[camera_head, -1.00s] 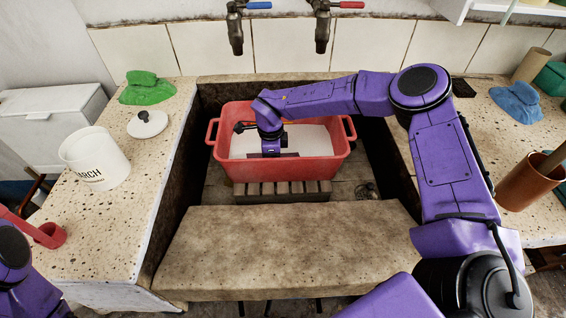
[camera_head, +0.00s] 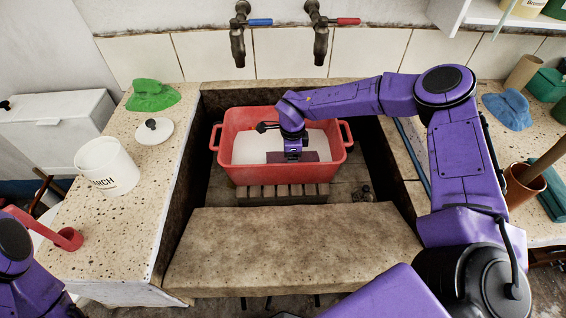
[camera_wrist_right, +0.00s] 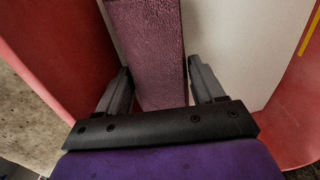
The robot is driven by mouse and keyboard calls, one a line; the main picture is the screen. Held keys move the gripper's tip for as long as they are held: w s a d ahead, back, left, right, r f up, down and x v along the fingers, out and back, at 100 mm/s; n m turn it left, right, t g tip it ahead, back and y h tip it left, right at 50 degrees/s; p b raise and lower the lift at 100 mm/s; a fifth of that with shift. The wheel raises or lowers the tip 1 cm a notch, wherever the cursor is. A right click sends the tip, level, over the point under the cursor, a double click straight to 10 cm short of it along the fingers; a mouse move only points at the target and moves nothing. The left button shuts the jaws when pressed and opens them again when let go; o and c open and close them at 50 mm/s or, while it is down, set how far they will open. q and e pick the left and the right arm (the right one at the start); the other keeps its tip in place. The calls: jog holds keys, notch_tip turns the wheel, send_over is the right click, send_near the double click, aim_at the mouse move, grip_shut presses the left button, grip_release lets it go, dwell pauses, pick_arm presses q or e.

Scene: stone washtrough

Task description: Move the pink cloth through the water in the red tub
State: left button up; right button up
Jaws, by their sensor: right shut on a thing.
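The red tub (camera_head: 255,172) stands in the stone trough, with whitish water (camera_head: 250,148) in it. My right gripper (camera_head: 293,156) reaches down into the tub, near its front wall. It is shut on the pink cloth (camera_head: 312,156), which looks dull mauve and lies flat at the water. In the right wrist view the cloth (camera_wrist_right: 150,45) runs as a long strip between the two fingers of my right gripper (camera_wrist_right: 163,85). How deep the cloth sits in the water cannot be told. My left arm shows at the lower left, but its gripper is out of view.
Two taps (camera_head: 238,40) hang above the tub's back. A stone slab (camera_head: 290,245) lies in front. On the left counter are a white bucket (camera_head: 106,168), a lid (camera_head: 154,132) and a green cloth (camera_head: 152,95). A blue cloth (camera_head: 507,108) and brown pot (camera_head: 522,190) stand right.

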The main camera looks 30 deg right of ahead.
notch_tip(320, 180, up, 12)
jog(key=p, duration=0.8)
jog(key=shift+f+p, duration=0.15)
jog(key=shift+p, duration=0.25)
jog(key=shift+f, duration=0.1)
dwell(0.8)
